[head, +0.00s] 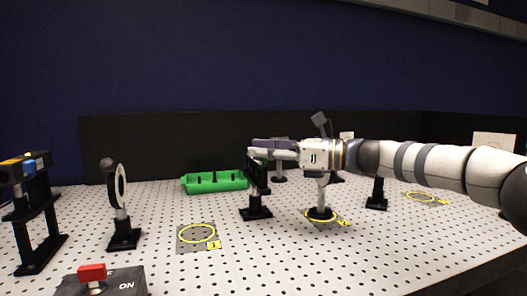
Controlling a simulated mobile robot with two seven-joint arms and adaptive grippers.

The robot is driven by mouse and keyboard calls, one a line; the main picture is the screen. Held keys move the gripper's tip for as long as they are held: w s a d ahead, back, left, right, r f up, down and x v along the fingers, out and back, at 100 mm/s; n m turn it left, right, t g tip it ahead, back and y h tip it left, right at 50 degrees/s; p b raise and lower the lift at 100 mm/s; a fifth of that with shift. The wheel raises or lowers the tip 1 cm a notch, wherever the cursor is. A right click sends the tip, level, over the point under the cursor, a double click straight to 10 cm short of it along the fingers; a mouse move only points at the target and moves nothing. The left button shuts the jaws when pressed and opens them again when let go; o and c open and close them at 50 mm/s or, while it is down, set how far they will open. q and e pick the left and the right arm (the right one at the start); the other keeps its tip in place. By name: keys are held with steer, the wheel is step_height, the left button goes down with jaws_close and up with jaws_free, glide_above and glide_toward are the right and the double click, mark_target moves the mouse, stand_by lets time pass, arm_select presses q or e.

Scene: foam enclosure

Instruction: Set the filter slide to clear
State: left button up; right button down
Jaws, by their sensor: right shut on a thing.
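A black slide holder (256,187), which looks like the filter slide, stands upright on a dark base in the middle of the perforated table. My right arm comes in from the right, and its gripper (260,153) is shut at the top of this holder. It appears to grip the slide's upper part. The fingers hide that part, so the slide's setting and any clear marking cannot be read. My left gripper is not in view.
A round optic (120,187) stands on a post at left, beside a black frame (36,215). A red switch (92,273) marked ON is at the front left. A green tray (215,184) lies behind. A ringed spot labelled 1 (197,234) is empty.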

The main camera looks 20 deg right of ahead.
steer(key=c, duration=1.5)
jaws_free()
steer(key=shift+w+d, duration=0.2)
steer(key=shift+s, duration=0.1)
steer(key=v, duration=1.2)
